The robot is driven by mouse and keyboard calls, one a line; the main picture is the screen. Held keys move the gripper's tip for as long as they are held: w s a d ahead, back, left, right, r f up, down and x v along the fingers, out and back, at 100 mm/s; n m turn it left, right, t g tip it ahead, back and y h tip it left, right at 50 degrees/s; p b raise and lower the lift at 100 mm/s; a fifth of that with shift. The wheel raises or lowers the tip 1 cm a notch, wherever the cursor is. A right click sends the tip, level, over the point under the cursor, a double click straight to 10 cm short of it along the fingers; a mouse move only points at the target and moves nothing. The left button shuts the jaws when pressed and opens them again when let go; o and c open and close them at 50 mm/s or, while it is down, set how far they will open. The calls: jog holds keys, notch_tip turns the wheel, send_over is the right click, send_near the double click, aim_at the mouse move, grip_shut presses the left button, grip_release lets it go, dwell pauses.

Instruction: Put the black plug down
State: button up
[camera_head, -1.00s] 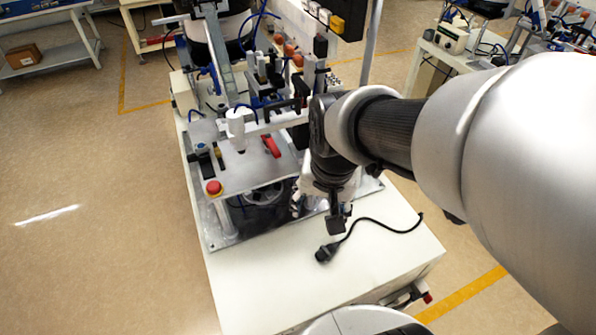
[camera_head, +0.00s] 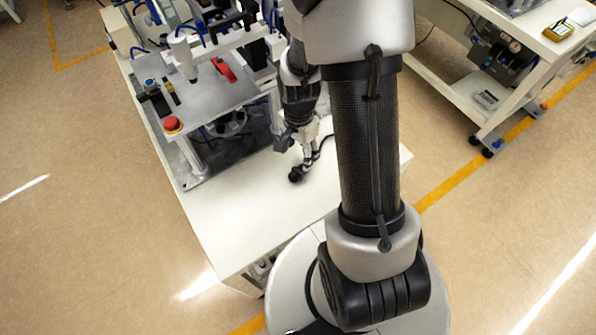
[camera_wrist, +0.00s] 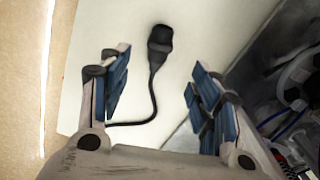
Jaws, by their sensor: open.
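The black plug (camera_wrist: 160,38) lies on the white tabletop (camera_head: 232,215), with its black cable (camera_wrist: 153,88) trailing from it. In the wrist view the plug is beyond and between the fingertips, and the cable runs back between the fingers and bends to the left. My gripper (camera_wrist: 154,78) is open, its blue-padded fingers wide apart with nothing held. In the head view my gripper (camera_head: 303,170) hangs low over the table right at the plug (camera_head: 296,175). Part of the cable is hidden behind my arm there.
The bowl feeder machine with a metal plate (camera_head: 205,97) and a red emergency button (camera_head: 172,124) stands on the table's back part. The table's front left is bare. Another workbench (camera_head: 520,40) stands at the right across the floor.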

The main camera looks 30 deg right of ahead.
aim_at(299, 169)
notch_tip(299, 169, down, 10)
jog(key=b, duration=0.3)
jog(key=shift+b, duration=0.35)
jog(key=shift+c, duration=0.5)
jog(key=c, duration=1.2)
jog(key=shift+r, duration=0.2)
notch_tip(299, 169, up, 20)
jog(key=p, duration=0.7)
jog(key=w+a+f+n, duration=0.1)
jog(key=w+a+n, duration=0.5)
jog(key=a+n, duration=0.4)
jog(key=n, duration=0.4)
jog(key=shift+a+n+b, duration=0.2)
jog(key=shift+n+b, duration=0.2)
